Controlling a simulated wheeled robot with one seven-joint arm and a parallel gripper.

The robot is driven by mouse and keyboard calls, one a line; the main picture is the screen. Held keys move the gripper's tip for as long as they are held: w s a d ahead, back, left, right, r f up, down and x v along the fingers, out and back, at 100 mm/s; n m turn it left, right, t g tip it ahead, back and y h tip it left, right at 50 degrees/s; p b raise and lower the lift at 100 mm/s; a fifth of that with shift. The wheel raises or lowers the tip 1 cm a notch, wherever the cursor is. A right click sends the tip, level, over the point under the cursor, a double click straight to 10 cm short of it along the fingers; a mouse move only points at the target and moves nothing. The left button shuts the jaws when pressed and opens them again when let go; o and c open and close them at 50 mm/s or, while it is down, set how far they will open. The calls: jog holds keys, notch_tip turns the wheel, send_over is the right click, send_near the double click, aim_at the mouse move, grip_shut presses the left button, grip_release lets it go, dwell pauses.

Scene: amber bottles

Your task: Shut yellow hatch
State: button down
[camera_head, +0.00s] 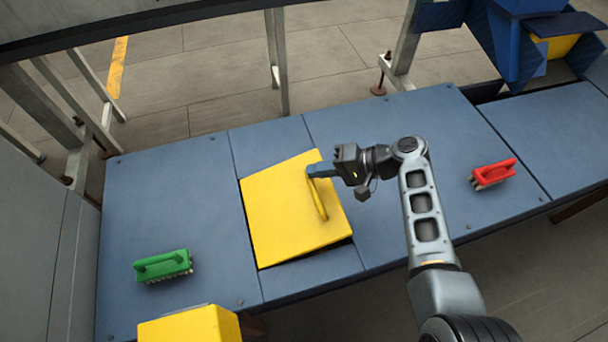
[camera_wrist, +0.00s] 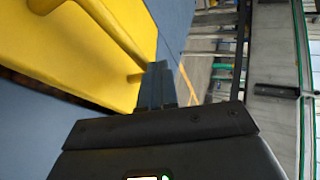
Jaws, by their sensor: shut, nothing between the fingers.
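The yellow hatch (camera_head: 275,218) sits in the blue table top (camera_head: 180,215). It is tilted slightly, with a thin dark gap under its front right edge, so it is a little ajar. Its yellow bar handle (camera_head: 318,197) runs along its right side. My gripper (camera_head: 312,170) is shut and empty at the far end of the handle, over the hatch's right edge. In the wrist view the closed fingers (camera_wrist: 157,85) are beside the handle's end (camera_wrist: 108,38), close to the hatch's edge; I cannot tell whether they touch it.
A green brush (camera_head: 162,265) lies at the front left of the table, and a red brush (camera_head: 493,172) to the right. A yellow box (camera_head: 190,328) stands at the front edge. Blue bins (camera_head: 510,45) stand at the back right. The table left of the hatch is mostly clear.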

aim_at(328, 180)
jog(key=shift+y, duration=0.9)
jog(key=f+b, duration=0.1)
jog(key=d+f+b, duration=0.1)
jog(key=f+b, duration=0.1)
jog(key=f, duration=0.1)
jog(key=shift+w+d, duration=0.2)
jog(key=shift+d, duration=0.15)
jog(key=shift+d+f+b, duration=0.35)
jog(key=shift+f+b, duration=0.55)
jog(key=shift+b, duration=0.3)
jog(key=shift+f, duration=0.2)
jog(key=shift+w+d+r+p, duration=0.1)
jog(key=shift+r+p, duration=0.25)
jog(key=shift+r, duration=0.15)
notch_tip(328, 180, up, 3)
jog(key=shift+w+d+r+p, duration=0.15)
jog(key=shift+p, duration=0.95)
jog(key=v, duration=1)
jog(key=shift+d+f, duration=0.15)
jog(key=shift+f, duration=0.1)
